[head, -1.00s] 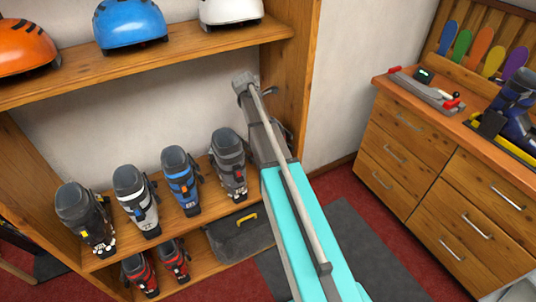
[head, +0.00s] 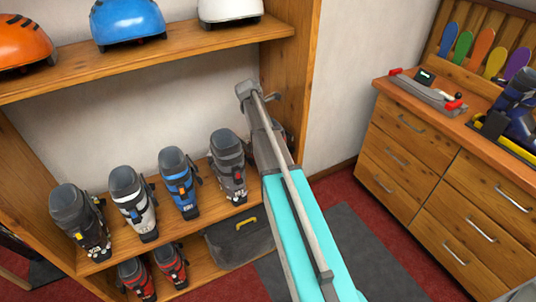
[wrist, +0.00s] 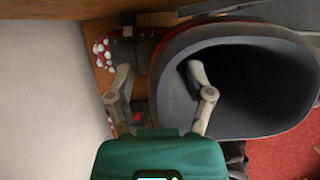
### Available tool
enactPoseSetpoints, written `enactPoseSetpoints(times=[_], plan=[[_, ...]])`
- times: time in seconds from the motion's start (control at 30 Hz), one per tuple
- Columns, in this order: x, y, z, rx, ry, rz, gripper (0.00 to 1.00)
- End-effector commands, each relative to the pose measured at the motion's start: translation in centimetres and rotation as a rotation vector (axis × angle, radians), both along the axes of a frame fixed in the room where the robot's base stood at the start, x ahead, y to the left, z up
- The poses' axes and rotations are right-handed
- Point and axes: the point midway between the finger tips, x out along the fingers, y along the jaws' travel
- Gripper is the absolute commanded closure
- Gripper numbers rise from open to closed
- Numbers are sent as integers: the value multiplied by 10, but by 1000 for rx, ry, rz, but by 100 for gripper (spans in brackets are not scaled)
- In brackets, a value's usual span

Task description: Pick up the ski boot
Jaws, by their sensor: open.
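Several ski boots stand upright in a row on the middle shelf in the head view: a black one (head: 72,208), a white one (head: 127,188), a blue one (head: 175,165) and a grey one (head: 227,148). A dark shape just right of the grey boot is mostly hidden behind my arm. In the wrist view a big dark boot cuff (wrist: 163,88) opens toward the camera. My gripper (wrist: 158,67) is open; its right finger shows over the cuff's opening, its left finger outside the rim. Contact cannot be told. Which boot this is stays unclear.
Red boots (head: 172,266) and a dark toolbox (head: 240,240) are below the row. Helmets (head: 127,20) rest on the upper shelf (head: 190,50). The cabinet's side panel (head: 292,80) stands close to my arm. A drawer bench (head: 430,175) is at right.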

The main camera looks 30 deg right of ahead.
Motion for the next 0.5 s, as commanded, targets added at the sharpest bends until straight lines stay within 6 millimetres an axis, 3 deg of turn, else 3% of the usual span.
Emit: enactPoseSetpoints(times=[0.1,0.43,0.5], plan=[[0,0,0,0,0,0,36],[0,0,0,0,0,0,97],[0,0,0,0,0,0,100]])
